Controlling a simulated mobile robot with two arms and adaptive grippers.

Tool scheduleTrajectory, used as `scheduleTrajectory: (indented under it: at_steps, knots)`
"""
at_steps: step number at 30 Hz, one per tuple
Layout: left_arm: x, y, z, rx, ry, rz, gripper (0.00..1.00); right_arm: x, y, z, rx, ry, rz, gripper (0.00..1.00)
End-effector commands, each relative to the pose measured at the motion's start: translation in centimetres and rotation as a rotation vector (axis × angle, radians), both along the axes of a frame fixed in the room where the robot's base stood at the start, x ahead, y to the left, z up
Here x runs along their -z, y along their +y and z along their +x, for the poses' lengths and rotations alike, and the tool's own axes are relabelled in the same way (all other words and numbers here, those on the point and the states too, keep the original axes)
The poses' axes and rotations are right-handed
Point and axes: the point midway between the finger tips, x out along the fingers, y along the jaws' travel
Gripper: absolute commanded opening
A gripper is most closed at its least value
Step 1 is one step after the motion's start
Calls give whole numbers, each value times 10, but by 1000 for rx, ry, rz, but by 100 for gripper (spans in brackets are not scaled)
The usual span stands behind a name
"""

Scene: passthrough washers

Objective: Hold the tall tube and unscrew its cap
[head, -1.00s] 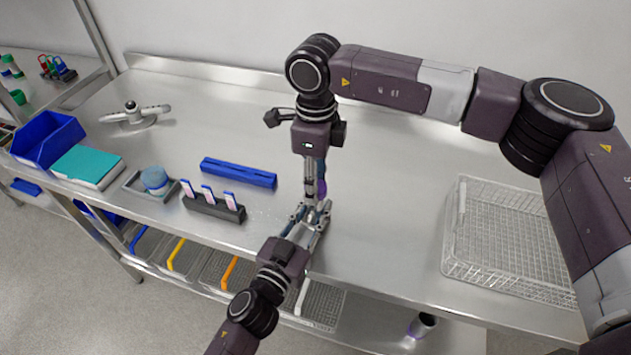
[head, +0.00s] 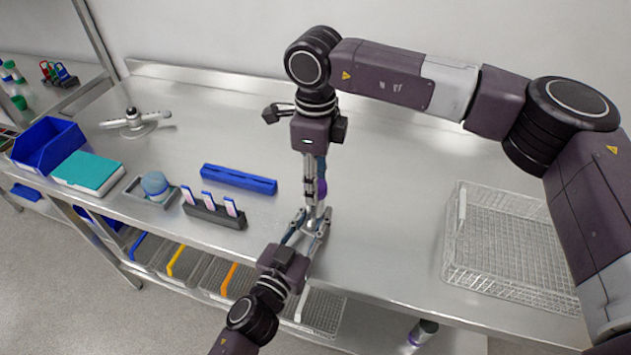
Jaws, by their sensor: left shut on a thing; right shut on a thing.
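My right gripper (head: 313,196) points straight down over the front part of the steel table, its fingers closed. A small purple piece (head: 321,187), likely the cap of the tall tube, shows beside its fingers. My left gripper (head: 311,226) reaches up from the front edge and is shut just below the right fingertips. The tube's body is mostly hidden by the two grippers, so I cannot tell how far the cap is turned or whether it is apart from the tube.
A blue bar (head: 238,179) and a dark rack with several white-and-blue pieces (head: 213,212) lie to the left. A wire basket (head: 461,240) stands to the right. A blue bin (head: 47,143) and teal-topped box (head: 88,172) sit far left. The back middle is clear.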

Motion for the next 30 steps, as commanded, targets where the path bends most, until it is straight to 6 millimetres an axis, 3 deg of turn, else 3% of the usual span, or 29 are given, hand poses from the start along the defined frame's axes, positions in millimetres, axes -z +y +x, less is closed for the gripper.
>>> scheduleTrajectory:
  at_steps: [5,12,19,20,21,25,30]
  knots:
    - [-1,0,0,0,-2,-1,0,-10,0,1,0,-2,0,5]
    - [-1,0,0,0,-2,-1,0,-38,0,1,0,-1,1,5]
    - [-1,0,0,0,-2,-1,0,-40,0,0,0,0,0,5]
    - [-1,0,0,0,-2,-1,27,-40,0,0,0,0,0,5]
    - [-1,0,0,0,-2,-1,32,-40,0,0,0,0,0,5]
    - [-1,0,0,0,-1,0,45,-40,0,0,0,0,0,5]
    - [0,0,0,0,-1,0,45,-40,0,0,0,0,0,5]
